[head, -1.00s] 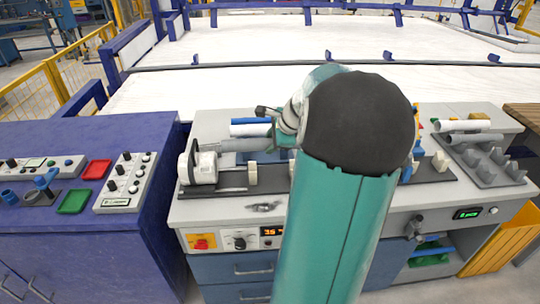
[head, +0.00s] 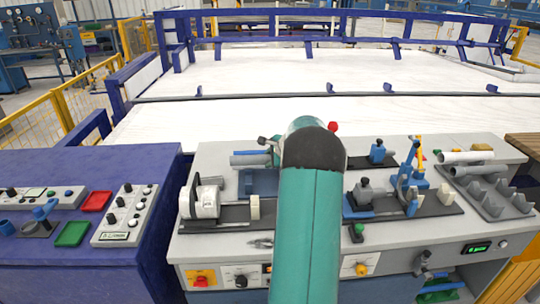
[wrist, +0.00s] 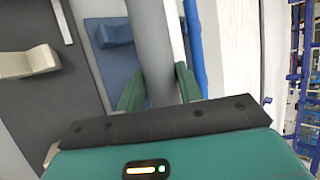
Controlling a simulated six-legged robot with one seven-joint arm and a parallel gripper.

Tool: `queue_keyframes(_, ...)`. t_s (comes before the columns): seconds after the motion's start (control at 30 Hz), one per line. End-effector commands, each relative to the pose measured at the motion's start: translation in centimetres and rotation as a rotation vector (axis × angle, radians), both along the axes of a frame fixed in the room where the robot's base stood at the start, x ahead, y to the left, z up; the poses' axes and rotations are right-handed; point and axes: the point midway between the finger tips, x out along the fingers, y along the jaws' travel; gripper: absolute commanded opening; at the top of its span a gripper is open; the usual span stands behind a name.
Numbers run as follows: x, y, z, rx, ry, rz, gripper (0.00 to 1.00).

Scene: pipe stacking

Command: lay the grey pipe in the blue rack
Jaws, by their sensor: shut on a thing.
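The grey pipe (head: 249,160) is held level above the back of the workbench, left of my arm. In the wrist view the pipe (wrist: 152,45) runs between the two green fingers of my gripper (wrist: 160,82), which is shut on it. The blue rack (head: 257,183) lies just in front of and below the pipe in the head view. In the wrist view its blue base and raised cradle (wrist: 115,33) show to the left of the pipe. My arm hides the right part of the rack and pipe in the head view.
A blue pipe (wrist: 195,45) lies close beside the grey pipe on the right in the wrist view. A white chuck (head: 205,202) and a cream block (head: 255,208) stand in front. A grey rack (head: 495,195) with a white pipe (head: 468,157) is at the right.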

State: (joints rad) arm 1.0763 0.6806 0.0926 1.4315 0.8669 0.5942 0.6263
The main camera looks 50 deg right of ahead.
Motion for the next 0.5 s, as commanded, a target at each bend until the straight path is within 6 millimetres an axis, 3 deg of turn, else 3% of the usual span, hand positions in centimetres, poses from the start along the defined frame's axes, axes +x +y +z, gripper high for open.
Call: queue_keyframes(0.5, 0.0, 0.0, -5.8, 0.003, 0.002, 0.001, 0.11)
